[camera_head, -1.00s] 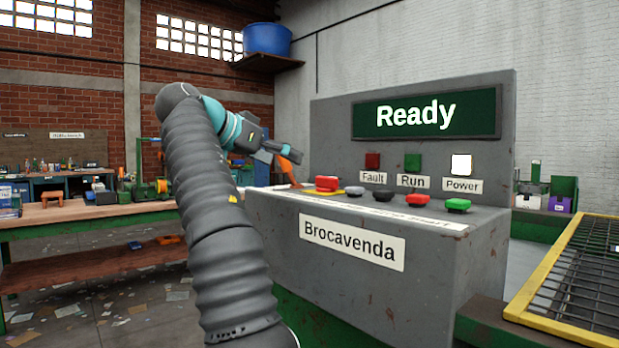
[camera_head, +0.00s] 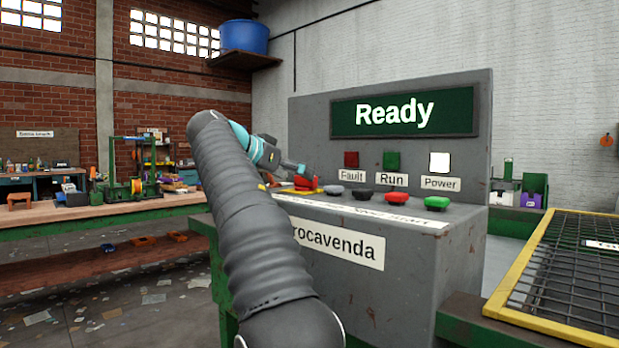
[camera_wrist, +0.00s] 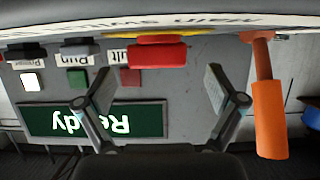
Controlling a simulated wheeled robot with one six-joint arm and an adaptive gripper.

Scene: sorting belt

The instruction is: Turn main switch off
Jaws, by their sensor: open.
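The main switch lever, an orange handle (camera_wrist: 270,120) on a thin reddish arm, shows at the right of the wrist view, beside the console. An upside-down label reading "Main swit..." (camera_wrist: 215,19) is at the top edge. In the head view the lever is hidden behind my arm. My gripper (camera_head: 303,172) is at the left end of the console (camera_head: 435,230). In the wrist view my gripper (camera_wrist: 158,88) is open and empty, with the lever outside its right finger, apart from it. The red button on a yellow base (camera_wrist: 155,50) is beyond the gap between the fingers.
Several buttons (camera_head: 395,212) line the console top. The screen (camera_head: 402,112) reads "Ready", and the Power lamp (camera_head: 440,162) is white. A yellow-framed belt guard (camera_head: 530,265) stands to the right, and a workbench (camera_head: 130,212) to the left.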

